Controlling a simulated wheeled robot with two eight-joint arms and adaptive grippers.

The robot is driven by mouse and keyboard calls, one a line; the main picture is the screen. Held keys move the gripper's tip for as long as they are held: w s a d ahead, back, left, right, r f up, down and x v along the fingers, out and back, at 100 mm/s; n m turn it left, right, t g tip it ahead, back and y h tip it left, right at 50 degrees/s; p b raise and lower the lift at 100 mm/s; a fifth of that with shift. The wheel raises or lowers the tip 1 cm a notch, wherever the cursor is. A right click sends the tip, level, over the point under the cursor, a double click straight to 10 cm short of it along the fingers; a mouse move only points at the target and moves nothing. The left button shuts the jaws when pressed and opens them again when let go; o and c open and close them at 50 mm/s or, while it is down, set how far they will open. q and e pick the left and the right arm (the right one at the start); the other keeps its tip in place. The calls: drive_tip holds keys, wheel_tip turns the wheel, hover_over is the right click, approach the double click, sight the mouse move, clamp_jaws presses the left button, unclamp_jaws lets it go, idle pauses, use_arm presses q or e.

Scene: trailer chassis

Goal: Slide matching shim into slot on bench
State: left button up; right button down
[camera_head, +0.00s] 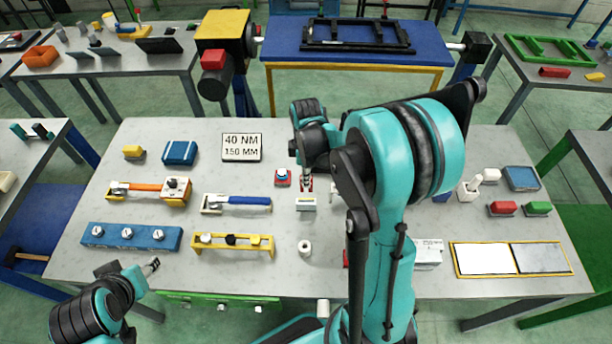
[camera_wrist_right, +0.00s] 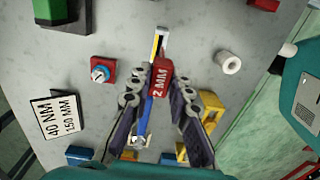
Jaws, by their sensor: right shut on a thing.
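My right gripper (camera_wrist_right: 163,72) is shut on a red shim marked "2 MM" (camera_wrist_right: 162,80). In the head view the right gripper (camera_head: 306,180) hangs over the bench (camera_head: 150,210), and a little red of the shim shows at its tips. A small pale block (camera_head: 306,204), which looks like the slot block, stands just in front of the gripper. In the right wrist view the block (camera_wrist_right: 160,38) lies just beyond the shim's end. Whether shim and block touch cannot be told. My left gripper (camera_head: 150,265) is at the bench's front left edge; its fingers are too small to read.
A red block with a blue knob (camera_head: 282,176) and a white roll (camera_head: 305,247) stand close to the slot block. A blue-handled wrench (camera_head: 240,202) lies to its left, behind a yellow rack (camera_head: 232,242). A "40 NM 150 MM" sign (camera_head: 241,147) stands farther back.

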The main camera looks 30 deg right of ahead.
sight(306, 191)
drive_tip(key=shift+w, duration=0.1)
drive_tip(key=shift+f, duration=0.15)
drive_tip(key=shift+f+b, duration=0.85)
drive_tip(key=shift+b, duration=0.15)
drive_tip(key=shift+f+b, duration=1.65)
drive_tip(key=shift+f, duration=0.2)
drive_tip(key=shift+f+b, duration=2.35)
drive_tip(key=shift+f, duration=0.05)
drive_tip(key=c, duration=0.8)
unclamp_jaws()
drive_tip(key=shift+o, duration=0.2)
